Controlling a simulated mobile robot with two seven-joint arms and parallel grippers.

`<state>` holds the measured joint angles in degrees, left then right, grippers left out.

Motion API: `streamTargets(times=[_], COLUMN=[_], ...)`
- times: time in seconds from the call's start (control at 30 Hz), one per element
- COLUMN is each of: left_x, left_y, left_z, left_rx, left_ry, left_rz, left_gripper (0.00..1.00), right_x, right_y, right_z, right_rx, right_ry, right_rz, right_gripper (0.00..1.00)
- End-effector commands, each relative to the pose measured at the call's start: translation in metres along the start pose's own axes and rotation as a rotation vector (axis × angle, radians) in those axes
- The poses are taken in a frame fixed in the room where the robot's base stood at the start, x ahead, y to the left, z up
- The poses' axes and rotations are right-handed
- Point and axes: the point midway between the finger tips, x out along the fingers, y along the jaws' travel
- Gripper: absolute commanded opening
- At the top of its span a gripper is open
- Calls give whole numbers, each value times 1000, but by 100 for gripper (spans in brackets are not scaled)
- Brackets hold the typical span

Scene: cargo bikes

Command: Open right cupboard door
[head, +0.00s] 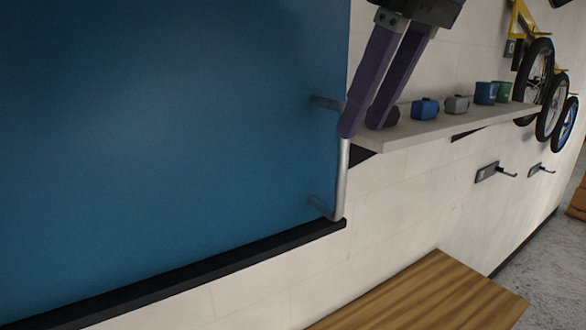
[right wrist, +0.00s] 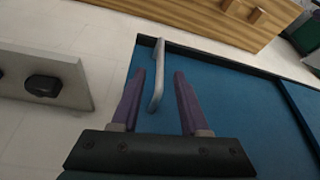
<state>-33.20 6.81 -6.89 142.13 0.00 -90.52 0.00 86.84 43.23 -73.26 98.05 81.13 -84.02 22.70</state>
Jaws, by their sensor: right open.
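The blue cupboard door (head: 170,130) fills the left of the head view and looks shut, with a dark bottom edge. Its silver bar handle (head: 342,180) stands upright at the door's right edge. My right gripper (head: 362,130) is at the handle's upper part, its purple fingers open. In the right wrist view the handle (right wrist: 158,75) lies between the two open fingers of the gripper (right wrist: 158,78), and no grip on it shows. The blue door (right wrist: 230,110) also shows there behind the fingers. My left gripper is not in view.
A grey wall shelf (head: 440,124) right of the cupboard holds several small blue, grey and green items, close to my right gripper. Wall hooks (head: 492,172) and wheels (head: 535,80) are further right. A wooden bench top (head: 430,295) is below.

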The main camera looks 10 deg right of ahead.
Motion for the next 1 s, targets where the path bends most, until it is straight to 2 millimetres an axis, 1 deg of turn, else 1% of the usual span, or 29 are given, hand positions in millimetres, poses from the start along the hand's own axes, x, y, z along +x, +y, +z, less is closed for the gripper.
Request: streamTargets(times=[0.03,0.1,0.3,0.4,0.53,0.8,0.87,1.0], left_x=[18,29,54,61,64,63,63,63], left_y=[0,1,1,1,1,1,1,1], left_z=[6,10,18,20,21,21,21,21], left_rx=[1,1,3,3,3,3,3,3], left_ry=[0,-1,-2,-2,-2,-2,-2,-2], left_rz=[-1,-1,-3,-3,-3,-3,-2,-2], left_gripper=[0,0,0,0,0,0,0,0], right_x=[18,30,59,67,71,71,71,71], right_y=[0,0,0,0,0,-1,-1,-1], right_z=[3,3,2,1,1,0,0,0], right_rx=[0,0,-2,-2,-2,-2,-2,-2], right_ry=[1,1,1,2,2,2,2,1], right_rz=[0,0,0,0,0,0,0,0], right_gripper=[45,45,45,45,45,45,39,23])
